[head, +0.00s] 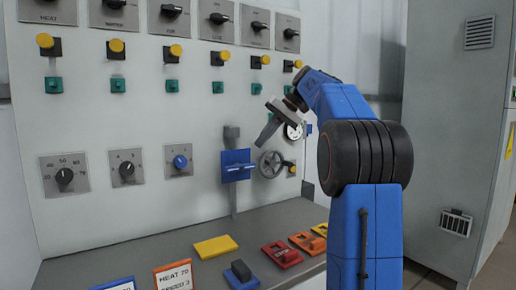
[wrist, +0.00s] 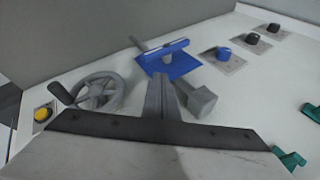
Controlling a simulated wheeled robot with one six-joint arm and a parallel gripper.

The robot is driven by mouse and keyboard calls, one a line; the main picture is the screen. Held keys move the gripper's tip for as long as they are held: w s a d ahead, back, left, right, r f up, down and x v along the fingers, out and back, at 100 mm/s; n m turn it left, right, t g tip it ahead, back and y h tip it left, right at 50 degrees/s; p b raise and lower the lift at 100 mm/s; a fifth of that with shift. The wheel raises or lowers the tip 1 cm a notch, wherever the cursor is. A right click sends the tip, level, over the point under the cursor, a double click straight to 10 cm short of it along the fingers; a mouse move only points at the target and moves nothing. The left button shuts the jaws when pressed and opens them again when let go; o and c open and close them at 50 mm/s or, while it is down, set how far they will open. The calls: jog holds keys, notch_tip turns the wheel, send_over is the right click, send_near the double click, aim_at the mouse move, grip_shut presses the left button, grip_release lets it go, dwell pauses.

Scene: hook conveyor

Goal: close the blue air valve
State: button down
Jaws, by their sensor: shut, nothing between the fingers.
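The blue air valve (head: 237,165) is on the panel front, with a blue plate and a blue lever on a vertical grey pipe. Its lever lies about level, crosswise to the pipe. In the wrist view the valve (wrist: 168,58) is at the upper middle, its lever in full sight. My gripper (head: 264,140) is shut and empty, up and to the right of the valve in the head view. In the wrist view my gripper's closed fingers (wrist: 160,90) point toward the valve and look apart from it.
A grey handwheel (head: 270,164) is just right of the valve, with a yellow button (head: 288,164) beside it. A grey pipe block (head: 231,132) juts out above the valve. A blue knob (head: 180,162) is to the left. Coloured switches, including a red one (head: 282,254), sit on the ledge below.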

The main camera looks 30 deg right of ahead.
jog(key=s+d+r, duration=0.2)
jog(key=d+r, duration=0.1)
jog(key=d, duration=0.2)
jog(key=shift+s+d+r, duration=0.15)
jog(key=shift+s+d, duration=0.05)
jog(key=shift+d, duration=0.05)
dwell(0.4)
